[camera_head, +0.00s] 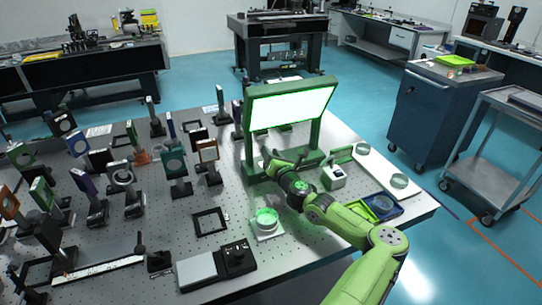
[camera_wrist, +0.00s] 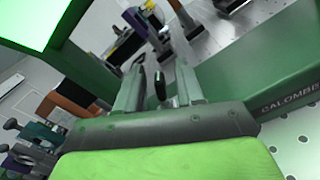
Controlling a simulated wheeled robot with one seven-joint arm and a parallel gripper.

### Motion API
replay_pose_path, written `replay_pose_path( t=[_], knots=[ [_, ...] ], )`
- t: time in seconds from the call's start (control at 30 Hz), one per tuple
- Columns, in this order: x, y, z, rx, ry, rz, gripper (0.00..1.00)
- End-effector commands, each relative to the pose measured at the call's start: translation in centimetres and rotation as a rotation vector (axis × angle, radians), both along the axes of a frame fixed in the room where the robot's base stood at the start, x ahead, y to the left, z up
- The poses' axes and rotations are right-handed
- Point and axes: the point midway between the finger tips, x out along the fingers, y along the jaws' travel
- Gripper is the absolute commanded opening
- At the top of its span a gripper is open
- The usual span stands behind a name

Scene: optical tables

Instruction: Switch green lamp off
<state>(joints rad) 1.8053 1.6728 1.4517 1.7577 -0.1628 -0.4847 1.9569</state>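The green lamp (camera_head: 326,135) stands on the perforated optical table, a green frame around a bright white panel (camera_head: 289,107). The panel is lit. My arm reaches in from the lower right, and my gripper (camera_head: 266,157) is low at the left side of the lamp, by its base. In the wrist view the lit panel (camera_wrist: 25,18) fills the upper left corner, and a green lamp part (camera_wrist: 262,75) with lettering lies at right. My gripper (camera_wrist: 160,80) has its two fingers apart. A small dark upright piece (camera_wrist: 160,86) shows between them; whether they touch it is unclear.
Several mounted optics (camera_head: 175,165) crowd the table left of the lamp. A round glass piece on a small mount (camera_head: 267,220) stands below my arm. A blue tray (camera_head: 383,208) and a small white-green device (camera_head: 333,178) are at right. A black controller box (camera_head: 237,258) is in front.

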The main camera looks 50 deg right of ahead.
Motion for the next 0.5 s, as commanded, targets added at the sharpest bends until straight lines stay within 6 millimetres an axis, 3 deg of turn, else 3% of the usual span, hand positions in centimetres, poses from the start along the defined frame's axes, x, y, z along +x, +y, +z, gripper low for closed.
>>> replay_pose_path(
  t=[0.27,0.5],
  knots=[
    [0.19,-0.13,0.07,-0.001,0.001,0.000,0.36],
    [0.17,-0.12,0.07,-0.001,0.001,0.000,0.00]
  ],
)
